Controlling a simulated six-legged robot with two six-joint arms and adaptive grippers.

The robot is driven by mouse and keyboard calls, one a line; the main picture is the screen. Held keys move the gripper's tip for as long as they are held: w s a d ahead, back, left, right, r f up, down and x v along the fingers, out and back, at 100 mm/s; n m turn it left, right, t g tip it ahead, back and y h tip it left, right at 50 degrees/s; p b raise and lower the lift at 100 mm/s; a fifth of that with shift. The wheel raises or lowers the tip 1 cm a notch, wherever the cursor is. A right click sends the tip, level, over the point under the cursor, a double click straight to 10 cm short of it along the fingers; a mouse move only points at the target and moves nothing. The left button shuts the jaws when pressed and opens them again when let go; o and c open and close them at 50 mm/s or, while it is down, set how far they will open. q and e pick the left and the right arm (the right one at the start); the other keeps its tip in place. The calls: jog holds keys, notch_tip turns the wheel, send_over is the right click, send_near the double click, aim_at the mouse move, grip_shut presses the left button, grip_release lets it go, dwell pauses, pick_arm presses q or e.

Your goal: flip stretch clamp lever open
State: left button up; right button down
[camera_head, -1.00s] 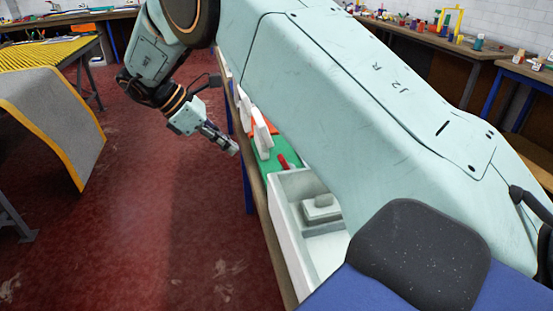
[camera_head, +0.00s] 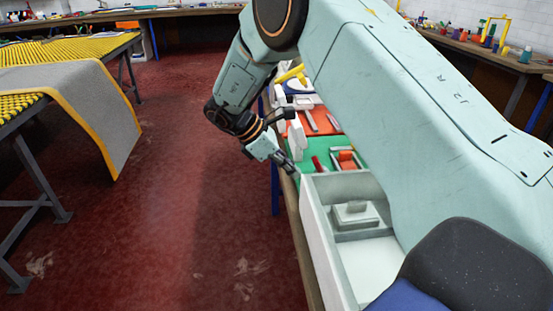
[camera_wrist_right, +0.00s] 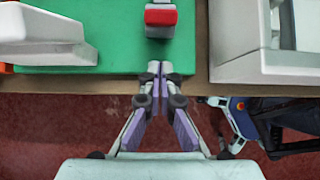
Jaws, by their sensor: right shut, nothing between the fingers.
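A red-ended part (camera_wrist_right: 160,17) lies on a green mat (camera_wrist_right: 118,55) in the right wrist view, cut off by the top edge. In the head view a red piece (camera_head: 318,165) and an orange-red piece with grey parts (camera_head: 346,159) sit on the same green mat (camera_head: 314,146). I cannot tell which of these is the stretch clamp lever. My right gripper (camera_head: 293,170) is at the bench edge beside the mat. In the wrist view its fingertips (camera_wrist_right: 158,75) are together and empty, a short gap from the red-ended part. My left gripper is not in view.
A white bin (camera_head: 318,240) stands right of the mat, with its wall (camera_wrist_right: 233,42) close by in the wrist view. A white upright part (camera_head: 297,138) stands on the mat's other side. A grey rug (camera_head: 95,95) with yellow edging hangs from a table at left. Red floor between is clear.

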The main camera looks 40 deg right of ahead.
aim_at(319, 168)
jog(key=shift+s+d+r, duration=0.35)
jog(key=shift+d+r, duration=0.1)
jog(key=shift+d, duration=0.1)
jog(key=shift+s+d+r, duration=0.3)
jog(key=shift+d+r, duration=0.15)
jog(key=shift+d, duration=0.2)
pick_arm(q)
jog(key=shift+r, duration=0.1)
pick_arm(e)
jog(key=shift+d, duration=0.1)
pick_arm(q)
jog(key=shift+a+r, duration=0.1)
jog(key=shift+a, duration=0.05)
pick_arm(e)
jog(key=shift+r, duration=0.1)
jog(key=shift+d, duration=0.1)
jog(key=shift+r+y+p, duration=0.1)
jog(key=shift+y+p, duration=0.2)
jog(key=shift+p, duration=0.05)
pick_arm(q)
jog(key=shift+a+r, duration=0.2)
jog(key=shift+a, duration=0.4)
